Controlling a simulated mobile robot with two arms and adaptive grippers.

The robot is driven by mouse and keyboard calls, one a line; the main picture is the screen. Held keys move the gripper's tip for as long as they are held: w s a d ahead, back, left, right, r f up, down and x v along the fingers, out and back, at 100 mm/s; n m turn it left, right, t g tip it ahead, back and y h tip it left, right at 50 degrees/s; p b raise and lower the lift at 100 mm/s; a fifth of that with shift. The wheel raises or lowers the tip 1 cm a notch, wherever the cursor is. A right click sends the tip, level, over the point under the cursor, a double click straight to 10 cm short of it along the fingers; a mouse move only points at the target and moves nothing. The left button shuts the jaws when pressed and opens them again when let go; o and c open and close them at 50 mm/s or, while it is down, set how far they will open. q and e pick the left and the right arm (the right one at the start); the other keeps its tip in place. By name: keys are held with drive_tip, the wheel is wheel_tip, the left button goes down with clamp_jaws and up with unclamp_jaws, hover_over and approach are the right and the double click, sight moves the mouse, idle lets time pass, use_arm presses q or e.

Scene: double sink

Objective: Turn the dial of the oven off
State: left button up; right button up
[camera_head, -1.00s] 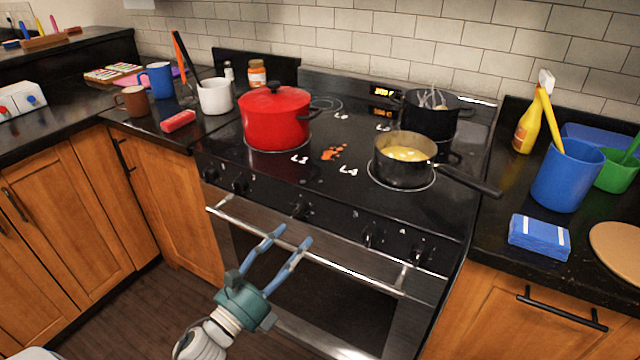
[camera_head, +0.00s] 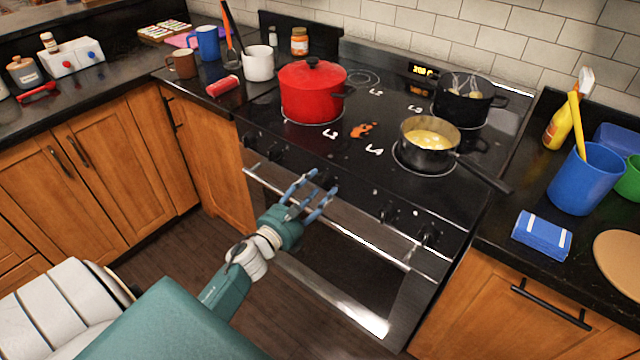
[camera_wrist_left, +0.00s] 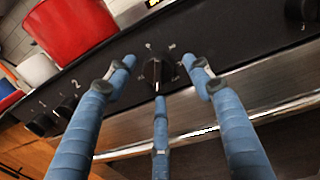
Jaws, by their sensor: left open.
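The oven (camera_head: 345,275) has a black front panel with a row of dark dials above a steel handle bar. The middle dial (camera_wrist_left: 156,72) shows in the left wrist view, with a light pointer line facing downward and small white marks above it. My left gripper (camera_head: 320,181) is open in front of this dial, its blue fingers reaching toward the panel. In the left wrist view, fingers stand on both sides of the dial and one below it. I cannot tell whether they touch it. In the head view the fingers partly hide the dial. My right gripper is not in view.
The steel handle bar (camera_head: 384,243) runs just below the dials. A red pot (camera_head: 311,95), a pan with yellow content (camera_head: 428,158) and a black pot (camera_head: 462,106) stand on the cooktop. The pan's handle sticks out toward the front right. Floor before the oven is clear.

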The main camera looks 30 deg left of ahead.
use_arm(q)
drive_tip(key=shift+w, duration=0.7)
drive_tip(key=shift+s, duration=0.1)
drive_tip(key=c, duration=1.2)
